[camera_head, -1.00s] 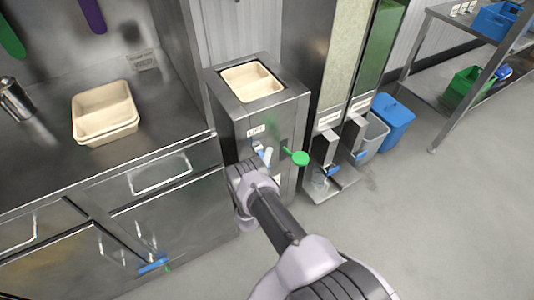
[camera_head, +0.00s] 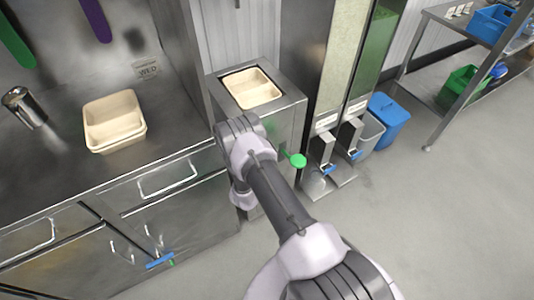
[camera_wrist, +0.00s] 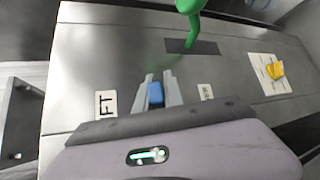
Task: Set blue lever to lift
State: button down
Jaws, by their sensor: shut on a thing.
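The blue lever (camera_wrist: 156,94) sits between the two fingers of my gripper (camera_wrist: 158,88) in the wrist view, on the steel front of the dispenser cabinet (camera_wrist: 90,60). My gripper is shut on it. A label (camera_wrist: 106,103) ending in "FT" is to the picture's left of the lever, and a smaller label (camera_wrist: 205,91) is to its right. The lever stands between the two labels. In the head view my arm covers the cabinet's front (camera_head: 290,125), so the lever and fingertips are hidden there.
A green lever (camera_wrist: 188,20) sticks out of a slot close to my gripper; its round knob shows in the head view (camera_head: 298,160). A yellow knob (camera_wrist: 275,70) is on a white plate farther right. A cream pan (camera_head: 250,88) sits in the cabinet top. Dispensers with blue handles (camera_head: 328,168) stand to the right.

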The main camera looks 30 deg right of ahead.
jog(key=shift+r+n+g, duration=0.2)
jog(key=shift+n+g, duration=0.1)
jog(key=shift+w+y, duration=0.1)
jog(key=shift+y, duration=0.2)
jog(key=c, duration=1.4)
grip_release()
jog(key=shift+c, duration=0.2)
jog(key=p+v, duration=0.5)
jog(key=v, duration=1.2)
jog(key=shift+a, duration=0.2)
jog(key=shift+r, duration=0.1)
